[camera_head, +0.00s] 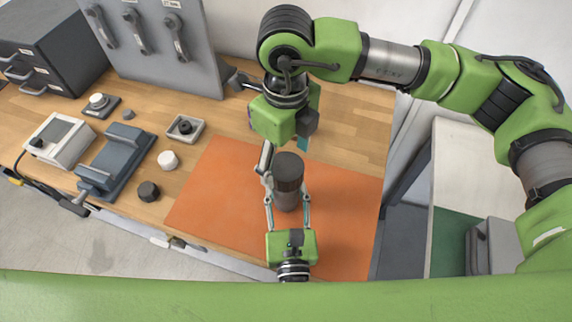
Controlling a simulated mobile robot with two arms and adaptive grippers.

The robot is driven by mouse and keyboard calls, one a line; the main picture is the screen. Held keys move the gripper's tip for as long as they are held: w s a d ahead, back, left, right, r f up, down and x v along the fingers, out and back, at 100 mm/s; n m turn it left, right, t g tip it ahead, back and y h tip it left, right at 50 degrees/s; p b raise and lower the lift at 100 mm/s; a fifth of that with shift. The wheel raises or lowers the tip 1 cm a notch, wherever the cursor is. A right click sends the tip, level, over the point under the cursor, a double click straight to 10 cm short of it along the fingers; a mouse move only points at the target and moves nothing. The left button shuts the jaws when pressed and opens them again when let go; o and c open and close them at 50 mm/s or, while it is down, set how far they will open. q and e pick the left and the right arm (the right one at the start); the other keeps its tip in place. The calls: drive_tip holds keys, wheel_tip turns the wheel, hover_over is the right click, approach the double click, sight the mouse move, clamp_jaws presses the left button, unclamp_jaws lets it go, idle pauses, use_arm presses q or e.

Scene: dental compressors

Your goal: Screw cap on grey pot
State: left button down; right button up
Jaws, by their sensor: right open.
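The grey pot (288,200) stands upright on the orange mat. A dark, wide cylindrical piece (288,172), which looks like the cap, sits on top of it; whether it is threaded on cannot be told. My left gripper (287,196) comes from the near side, with one finger along each side of the pot. Whether its pads touch the pot is unclear. My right gripper (284,150) is open just behind and above the cap, with its fingers spread and nothing between them. The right arm reaches in from the right.
The orange mat (220,190) lies on a wooden bench (345,112). To the left are a dark knob (148,191), a white knob (168,160), a small tray (184,130), a blue-grey stand (115,160) and a white box (60,140). A grey panel (160,62) stands behind.

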wheel_tip(320, 180, up, 8)
drive_tip(key=shift+r, duration=0.15)
use_arm(q)
drive_tip(key=c, duration=1.2)
unclamp_jaws()
drive_tip(key=shift+s, duration=0.1)
drive_tip(key=s, duration=0.8)
drive_tip(key=s+d, duration=0.1)
drive_tip(key=s, duration=0.2)
drive_tip(key=shift+s, duration=0.4)
